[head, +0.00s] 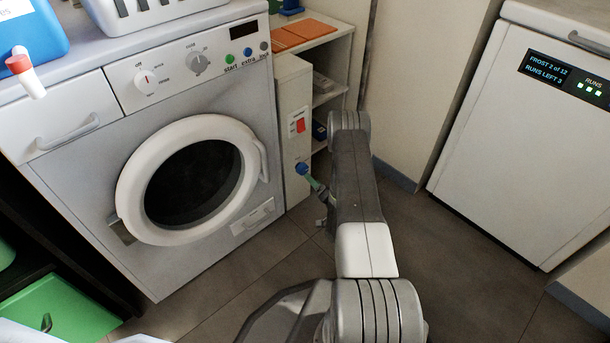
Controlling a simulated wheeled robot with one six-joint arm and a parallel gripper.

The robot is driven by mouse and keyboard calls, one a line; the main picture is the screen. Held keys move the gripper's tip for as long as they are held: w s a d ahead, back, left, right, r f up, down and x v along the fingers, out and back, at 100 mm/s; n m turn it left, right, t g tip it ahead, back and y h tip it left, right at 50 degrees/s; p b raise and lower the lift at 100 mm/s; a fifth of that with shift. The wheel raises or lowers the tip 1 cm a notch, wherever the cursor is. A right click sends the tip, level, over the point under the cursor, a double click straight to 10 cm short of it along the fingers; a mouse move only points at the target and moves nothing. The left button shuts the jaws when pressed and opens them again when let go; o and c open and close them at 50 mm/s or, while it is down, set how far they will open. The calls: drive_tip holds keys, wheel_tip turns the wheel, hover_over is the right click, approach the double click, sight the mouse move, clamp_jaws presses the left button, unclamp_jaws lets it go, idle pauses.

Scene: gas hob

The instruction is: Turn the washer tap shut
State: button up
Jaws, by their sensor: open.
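The washer tap (302,168) is a small blue knob low on the narrow white panel, just right of the washing machine (85,165). My gripper (313,184) is open, just right of and below the tap, with its tips close to it. I cannot tell whether they touch the tap or reach around it. My arm link hides part of the gripper's right side. The tap's handle angle is too small to make out.
A red switch (300,125) sits above the tap on the panel. Open shelves (325,97) stand behind, with orange items on top. A white freezer (530,140) stands at right. The washer's round door (130,190) is closed. Floor (450,260) is clear between.

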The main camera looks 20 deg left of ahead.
sight(304, 171)
drive_tip(key=b+x, duration=0.1)
drive_tip(key=x, duration=0.5)
drive_tip(key=shift+w+a+b, duration=0.15)
drive_tip(key=shift+a+b, duration=0.05)
drive_tip(key=shift+b, duration=0.15)
drive_tip(key=c, duration=1)
